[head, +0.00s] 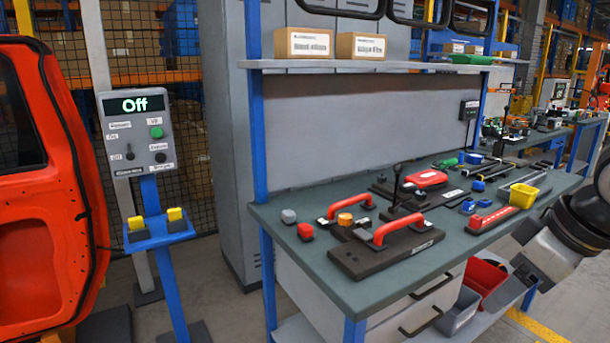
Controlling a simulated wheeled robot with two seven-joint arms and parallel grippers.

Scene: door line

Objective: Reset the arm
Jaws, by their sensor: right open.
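My right gripper (522,250) shows at the right edge, its arm coming in from the right. It is open, with nothing seen between its fingers, in front of the workbench's front edge. My left gripper and left arm are out of view. The workbench (330,262) has a dark green top.
A control panel (139,132) reading "Off" stands on a blue post at the left, beside a red car door (50,190). A shelf (380,66) with cardboard boxes hangs over the bench. Red and grey bins sit below the bench. Some floor is clear at the lower right.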

